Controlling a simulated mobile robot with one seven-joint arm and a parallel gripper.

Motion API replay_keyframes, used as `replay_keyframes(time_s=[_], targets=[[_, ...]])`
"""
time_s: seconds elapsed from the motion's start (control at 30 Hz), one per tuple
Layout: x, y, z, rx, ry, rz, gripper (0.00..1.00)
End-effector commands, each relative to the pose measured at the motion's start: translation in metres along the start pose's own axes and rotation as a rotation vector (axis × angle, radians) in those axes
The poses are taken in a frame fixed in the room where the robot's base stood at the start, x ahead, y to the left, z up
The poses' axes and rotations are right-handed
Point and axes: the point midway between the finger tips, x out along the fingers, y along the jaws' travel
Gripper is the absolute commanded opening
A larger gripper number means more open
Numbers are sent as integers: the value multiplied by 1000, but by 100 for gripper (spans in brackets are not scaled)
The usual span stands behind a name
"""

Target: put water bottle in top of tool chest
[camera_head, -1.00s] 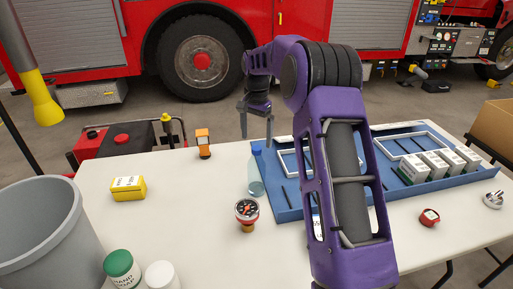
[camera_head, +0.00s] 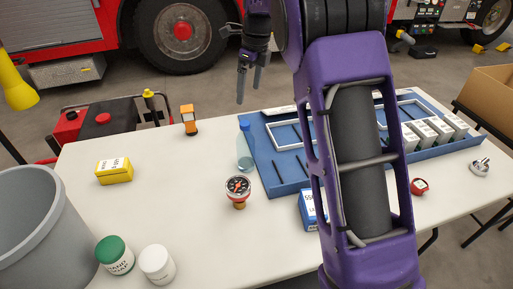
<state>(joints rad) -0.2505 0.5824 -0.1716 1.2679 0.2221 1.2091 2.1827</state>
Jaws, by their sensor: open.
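The water bottle (camera_head: 244,150), clear blue with a blue cap, stands upright on the white table, at the left edge of a blue tray. My gripper (camera_head: 249,88) is open and empty, above the bottle in the picture, with its fingers pointing down. The fingers are apart from the bottle. I cannot make out a tool chest for certain; the blue tray (camera_head: 276,183) with white frames and white boxes may be part of it. My arm hides the middle of the tray.
On the white table (camera_head: 180,210) are a gauge (camera_head: 238,190), a yellow box (camera_head: 114,171), an orange device (camera_head: 189,119), a blue box (camera_head: 308,210), a red round item (camera_head: 419,186) and two jars (camera_head: 115,255). A grey bin (camera_head: 40,225) stands at left. The table's front middle is clear.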

Motion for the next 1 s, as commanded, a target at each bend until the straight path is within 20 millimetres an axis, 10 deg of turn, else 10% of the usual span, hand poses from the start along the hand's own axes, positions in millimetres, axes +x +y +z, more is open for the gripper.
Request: replay_keyframes(time_s=[0.5, 1.0], targets=[[97, 1, 0, 16, 0, 3, 100], [143, 0, -2, 15, 1, 4, 100]])
